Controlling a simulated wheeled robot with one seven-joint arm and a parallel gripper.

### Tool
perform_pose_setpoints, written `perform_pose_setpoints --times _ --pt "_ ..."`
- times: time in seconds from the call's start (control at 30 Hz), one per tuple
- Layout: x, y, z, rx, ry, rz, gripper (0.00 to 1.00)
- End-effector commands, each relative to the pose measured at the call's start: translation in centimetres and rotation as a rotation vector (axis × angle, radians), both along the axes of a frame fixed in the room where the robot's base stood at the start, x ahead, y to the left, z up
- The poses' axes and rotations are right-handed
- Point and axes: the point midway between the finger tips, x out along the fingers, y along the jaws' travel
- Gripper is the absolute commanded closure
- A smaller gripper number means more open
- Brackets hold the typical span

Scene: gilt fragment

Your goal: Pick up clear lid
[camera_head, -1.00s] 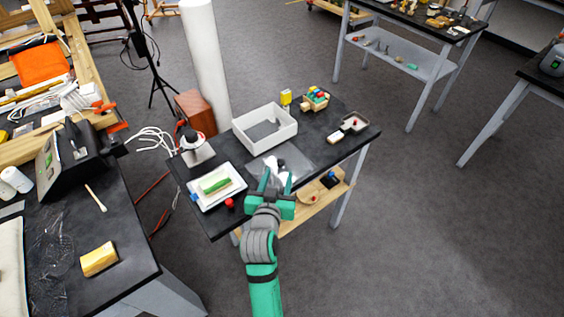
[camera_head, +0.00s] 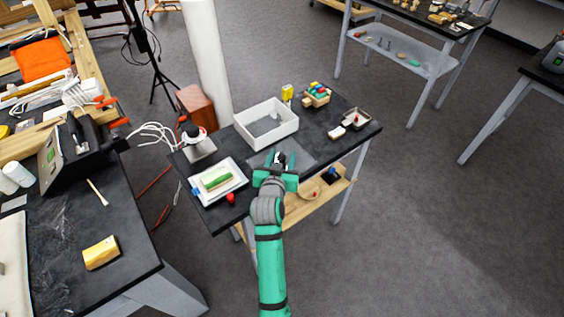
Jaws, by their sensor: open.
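A flat, see-through grey sheet that looks like the clear lid (camera_head: 305,154) lies on the black table in front of the white open box. My gripper (camera_head: 280,157) is over the lid's left part, with its green fingers apart and pointing away from me. A small white and dark shape shows between the fingertips; I cannot tell whether it is part of the lid. The gripper hides part of the lid's near side. I cannot tell whether the fingers touch the lid.
The white open box (camera_head: 266,124) stands just behind. A white tray with a green block (camera_head: 216,180) is at left, with a small red object (camera_head: 231,198) near it. A crate of colored blocks (camera_head: 317,95) and a small grey tray (camera_head: 356,118) are at right.

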Motion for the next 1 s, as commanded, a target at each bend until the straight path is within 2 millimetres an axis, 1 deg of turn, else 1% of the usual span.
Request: perform_pose_setpoints --times 0.1,0.13,0.17,0.2,0.3,0.67,0.83,0.97,1.0 --pt "0.0 0.0 0.0 0.0 0.0 0.0 0.57" --pt "0.0 0.0 0.0 0.0 -0.001 0.0 0.61" --pt "0.0 0.0 0.0 0.0 -0.001 0.0 0.69" --pt "0.0 0.0 0.0 0.0 -0.001 0.0 0.78" --pt "0.0 0.0 0.0 0.0 -0.001 0.0 1.0" --pt "0.0 0.0 0.3 0.0 -0.002 0.0 1.0" --pt "0.0 0.0 1.6 0.002 -0.004 0.0 1.0" --pt "0.0 0.0 3.6 0.0 -0.006 0.0 1.0" --pt "-0.7 0.2 4.1 0.0 -0.004 0.001 1.0"
